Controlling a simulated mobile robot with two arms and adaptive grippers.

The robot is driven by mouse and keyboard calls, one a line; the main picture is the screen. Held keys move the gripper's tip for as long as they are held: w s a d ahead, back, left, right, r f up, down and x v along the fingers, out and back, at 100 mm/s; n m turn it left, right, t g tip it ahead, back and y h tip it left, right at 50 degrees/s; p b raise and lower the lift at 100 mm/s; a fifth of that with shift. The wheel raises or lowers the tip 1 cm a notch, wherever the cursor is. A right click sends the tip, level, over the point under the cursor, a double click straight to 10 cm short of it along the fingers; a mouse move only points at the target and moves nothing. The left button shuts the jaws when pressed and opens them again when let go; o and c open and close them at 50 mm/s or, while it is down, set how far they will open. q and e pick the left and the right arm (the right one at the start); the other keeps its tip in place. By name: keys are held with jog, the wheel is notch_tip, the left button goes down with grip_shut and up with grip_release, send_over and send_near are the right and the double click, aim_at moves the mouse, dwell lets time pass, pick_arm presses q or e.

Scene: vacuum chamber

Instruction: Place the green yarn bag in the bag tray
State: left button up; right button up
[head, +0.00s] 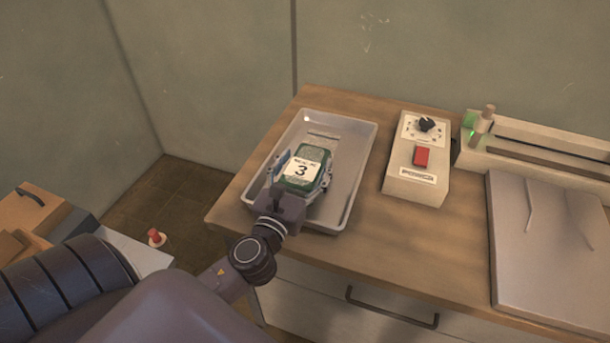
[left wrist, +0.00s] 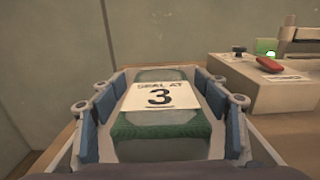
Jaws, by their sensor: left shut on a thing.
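The green yarn bag (head: 309,159) has a white label reading 3. It is between the fingers of my left gripper (head: 301,174), which is shut on it. The bag tray (head: 349,185) is a grey shallow tray on the wooden counter, and the bag is over its inside. I cannot tell whether the bag touches the tray floor. In the left wrist view the bag (left wrist: 160,124) fills the middle, with blue finger pads on both sides and the label facing up. My right gripper is not in view.
A control box (head: 418,165) with a black dial and red switch stands right of the tray. Further right are a sealer bar device (head: 530,148) and a grey flat panel (head: 535,245). The counter (head: 400,235) is clear in front of the control box.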

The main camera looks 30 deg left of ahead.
pick_arm(q)
jog(key=shift+f+b, duration=0.4)
jog(key=shift+f, duration=1)
jog(key=shift+f, duration=0.2)
jog(key=o, duration=2)
jog(key=shift+r, duration=0.2)
